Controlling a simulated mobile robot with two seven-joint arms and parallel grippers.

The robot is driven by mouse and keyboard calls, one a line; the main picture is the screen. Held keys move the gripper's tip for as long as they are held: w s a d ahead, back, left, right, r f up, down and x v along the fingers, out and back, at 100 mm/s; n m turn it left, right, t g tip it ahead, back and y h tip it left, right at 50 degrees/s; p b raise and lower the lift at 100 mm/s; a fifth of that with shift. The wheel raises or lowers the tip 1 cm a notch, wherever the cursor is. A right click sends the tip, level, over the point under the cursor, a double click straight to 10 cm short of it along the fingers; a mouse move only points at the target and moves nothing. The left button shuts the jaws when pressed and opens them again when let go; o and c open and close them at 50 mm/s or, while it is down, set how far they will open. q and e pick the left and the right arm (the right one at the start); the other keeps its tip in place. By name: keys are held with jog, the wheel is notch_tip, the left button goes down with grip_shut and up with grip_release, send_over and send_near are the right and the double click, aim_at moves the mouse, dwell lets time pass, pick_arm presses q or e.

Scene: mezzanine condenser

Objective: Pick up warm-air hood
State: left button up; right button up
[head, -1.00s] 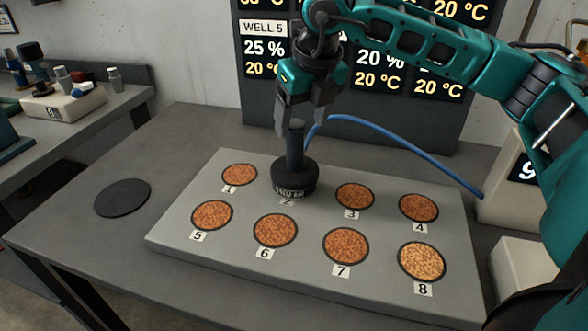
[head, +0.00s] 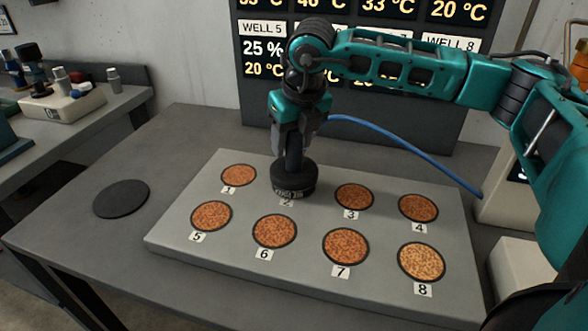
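The warm-air hood (head: 293,181) is a dark round cap with an upright handle. It sits over well 2 on the grey plate (head: 190,248), and a blue hose runs from near its top to the right. My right gripper (head: 291,148) points down from above, with its fingers around the upper part of the handle. The near finger and wrist hide the handle's top, so I cannot tell whether the fingers press on it. My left gripper is not in view.
Several numbered wells with orange-brown grain surround the hood, such as well 6 (head: 275,231). A dark round pad (head: 121,198) lies on the table to the left. The blue hose (head: 410,153) arches to a pale box (head: 502,190) at right. A display board (head: 262,105) stands behind.

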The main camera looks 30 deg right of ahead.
grip_shut()
jog(key=shift+r, duration=0.2)
dwell(0.6)
